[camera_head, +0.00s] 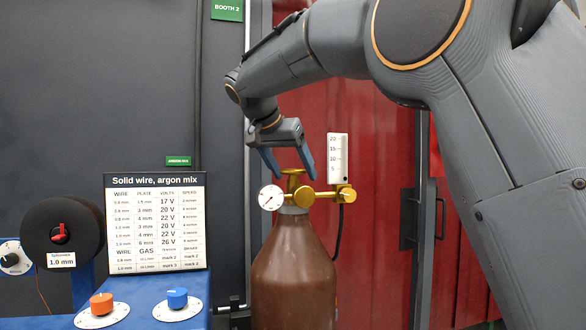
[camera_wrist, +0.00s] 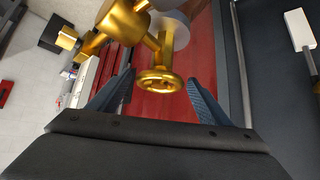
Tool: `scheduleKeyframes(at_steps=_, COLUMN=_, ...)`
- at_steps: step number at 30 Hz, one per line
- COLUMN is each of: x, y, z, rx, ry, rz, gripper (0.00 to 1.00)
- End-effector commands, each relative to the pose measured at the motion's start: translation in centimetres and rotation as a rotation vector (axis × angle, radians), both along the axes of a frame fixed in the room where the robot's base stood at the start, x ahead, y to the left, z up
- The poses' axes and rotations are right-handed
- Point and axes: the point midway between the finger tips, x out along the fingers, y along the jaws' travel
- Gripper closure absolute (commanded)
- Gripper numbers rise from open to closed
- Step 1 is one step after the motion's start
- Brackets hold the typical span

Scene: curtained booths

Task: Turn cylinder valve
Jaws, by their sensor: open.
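A brown gas cylinder (camera_head: 293,275) stands upright in front of the red curtain. On its top is a brass valve handwheel (camera_head: 292,172), with a brass regulator body beside it. A round gauge (camera_head: 271,198) sits to the left and a white flow tube (camera_head: 338,158) to the right. My gripper (camera_head: 287,168) points down over the valve, its two blue fingers open on either side of the handwheel. In the wrist view the round brass handwheel (camera_wrist: 160,80) lies between the open fingertips, apart from both. Whether the fingers are level with the wheel is hard to tell.
A blue welding machine (camera_head: 140,300) with an orange knob (camera_head: 101,303) and a blue knob (camera_head: 177,297) stands at left. A settings chart (camera_head: 156,222) and a black wire spool (camera_head: 62,236) are on it. A black hose (camera_head: 338,240) hangs right of the cylinder.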

Motion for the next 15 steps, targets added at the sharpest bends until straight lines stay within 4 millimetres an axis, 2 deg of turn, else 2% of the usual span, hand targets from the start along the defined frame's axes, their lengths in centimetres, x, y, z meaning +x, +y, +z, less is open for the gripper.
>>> scheduleKeyframes(at_steps=9, x=0.22, y=-0.23, z=-0.19, rx=0.001, ry=0.0, rz=-0.002, gripper=0.3)
scheduleKeyframes(at_steps=15, x=0.21, y=-0.24, z=-0.18, rx=0.001, ry=0.0, rz=-0.002, gripper=0.64)
